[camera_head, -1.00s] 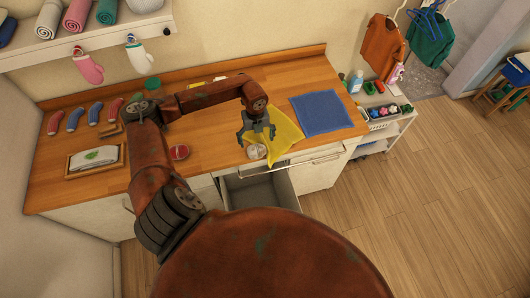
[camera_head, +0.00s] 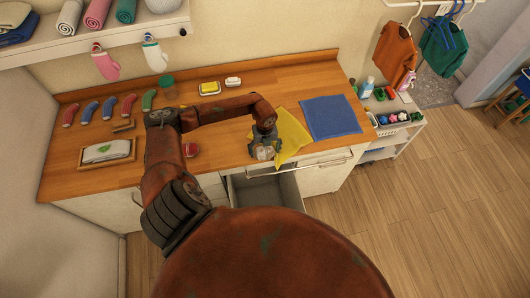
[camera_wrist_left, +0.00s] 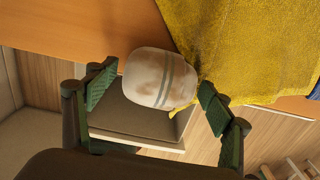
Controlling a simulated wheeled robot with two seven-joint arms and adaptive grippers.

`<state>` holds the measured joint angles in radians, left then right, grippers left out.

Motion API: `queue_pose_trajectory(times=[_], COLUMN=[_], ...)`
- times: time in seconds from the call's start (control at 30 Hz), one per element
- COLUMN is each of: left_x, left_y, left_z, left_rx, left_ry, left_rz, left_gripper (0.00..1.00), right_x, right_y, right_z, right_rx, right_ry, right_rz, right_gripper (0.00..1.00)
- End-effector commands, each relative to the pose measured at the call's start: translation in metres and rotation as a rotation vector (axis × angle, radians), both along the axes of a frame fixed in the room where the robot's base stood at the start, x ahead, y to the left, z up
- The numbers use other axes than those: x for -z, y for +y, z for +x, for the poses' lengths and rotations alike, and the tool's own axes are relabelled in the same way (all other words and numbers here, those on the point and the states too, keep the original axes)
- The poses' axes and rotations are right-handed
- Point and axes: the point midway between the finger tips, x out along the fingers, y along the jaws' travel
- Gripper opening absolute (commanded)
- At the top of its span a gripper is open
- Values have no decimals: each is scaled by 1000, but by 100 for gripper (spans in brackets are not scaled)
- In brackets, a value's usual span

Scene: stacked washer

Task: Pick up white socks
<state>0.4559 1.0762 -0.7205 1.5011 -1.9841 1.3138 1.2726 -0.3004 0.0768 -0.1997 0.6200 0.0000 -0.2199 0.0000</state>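The white socks (camera_head: 264,154) are rolled into a ball near the front edge of the wooden counter, beside a yellow cloth. In the left wrist view the ball (camera_wrist_left: 160,78) is off-white with grey stripes and slightly dingy patches. My left gripper (camera_head: 264,142) is at the ball from above and partly covers it in the head view. In the left wrist view its two green-padded fingers (camera_wrist_left: 155,95) are spread wide on either side of the ball, with gaps visible. My right gripper is not in view.
An open drawer (camera_head: 266,187) is below the counter edge, under the ball. A yellow cloth (camera_head: 291,135) and a blue cloth (camera_head: 331,117) lie to the right. A red ball (camera_head: 191,150) and a wooden tray (camera_head: 106,153) lie to the left.

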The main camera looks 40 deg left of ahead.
Motion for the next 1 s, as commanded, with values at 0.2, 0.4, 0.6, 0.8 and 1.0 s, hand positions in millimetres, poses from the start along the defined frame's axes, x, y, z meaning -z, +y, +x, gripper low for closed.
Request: queue_pose_trajectory(times=[0.2, 0.4, 0.6, 0.8, 1.0], left_x=[0, 0, 0, -3, -21], left_y=[0, 0, 0, 0, 1], left_z=[0, 0, 0, 0, 1], left_rx=[0, 0, 0, 1, 1], left_ry=[0, 0, 0, -1, -3], left_rz=[0, 0, 0, -1, 1], left_gripper=[58, 44, 39, 39, 39], right_x=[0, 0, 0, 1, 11], right_y=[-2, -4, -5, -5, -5], right_z=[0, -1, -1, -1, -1], right_rx=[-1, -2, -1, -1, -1], right_ry=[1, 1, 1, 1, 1], right_rz=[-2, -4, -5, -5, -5], right_gripper=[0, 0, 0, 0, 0])
